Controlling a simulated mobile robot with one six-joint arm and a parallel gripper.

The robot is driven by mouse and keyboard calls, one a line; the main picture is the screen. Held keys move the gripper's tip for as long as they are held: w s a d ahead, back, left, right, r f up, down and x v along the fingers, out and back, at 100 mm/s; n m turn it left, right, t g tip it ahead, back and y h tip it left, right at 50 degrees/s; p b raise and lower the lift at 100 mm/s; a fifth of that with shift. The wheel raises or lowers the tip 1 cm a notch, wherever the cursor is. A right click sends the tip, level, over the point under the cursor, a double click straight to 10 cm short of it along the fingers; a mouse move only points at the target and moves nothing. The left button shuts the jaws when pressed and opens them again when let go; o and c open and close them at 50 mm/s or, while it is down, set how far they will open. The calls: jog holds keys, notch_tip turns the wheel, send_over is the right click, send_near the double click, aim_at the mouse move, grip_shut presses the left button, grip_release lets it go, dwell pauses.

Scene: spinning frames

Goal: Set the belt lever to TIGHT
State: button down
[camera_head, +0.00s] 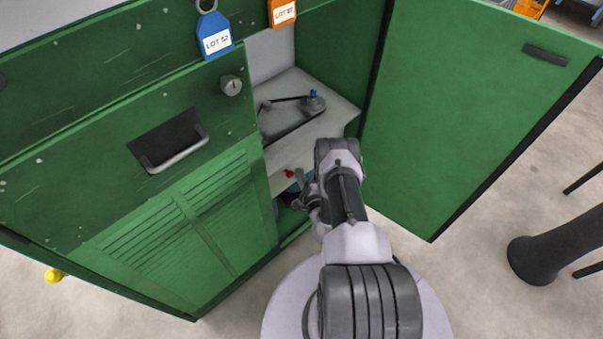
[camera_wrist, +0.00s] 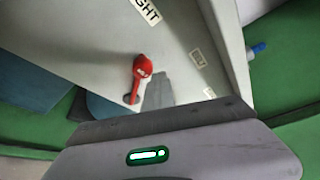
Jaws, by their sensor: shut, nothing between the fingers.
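The belt lever is red (camera_wrist: 142,72). In the wrist view it stands on a pale panel, its rounded end up and its narrow end down by a dark spot. A label ending in "GHT" (camera_wrist: 147,10) shows above it, cut off by the frame edge. In the head view the lever is a small red spot (camera_head: 289,173) on the panel inside the open cabinet. My gripper (camera_head: 301,188) is at the cabinet opening, just below the lever. Its shut, empty fingers (camera_wrist: 158,90) appear right of the lever in the wrist view; contact is unclear.
The green cabinet (camera_head: 225,200) stands left of my arm, and its open door (camera_head: 470,100) is at the right. A belt and pulley (camera_head: 313,103) sit on the shelf above the lever. Small labels (camera_wrist: 197,58) lie right of the lever. A dark post (camera_head: 540,255) stands farther right.

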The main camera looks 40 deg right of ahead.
jog(key=shift+s+a+f, duration=0.15)
jog(key=shift+a+f, duration=0.3)
jog(key=shift+a, duration=0.3)
jog(key=s+d+r+p, duration=0.1)
jog(key=d+r, duration=0.2)
jog(key=s+a+f+p, duration=0.1)
jog(key=s+f+p, duration=0.1)
jog(key=s, duration=0.6)
jog(key=shift+p, duration=0.35)
jog(key=shift+s+f, duration=0.1)
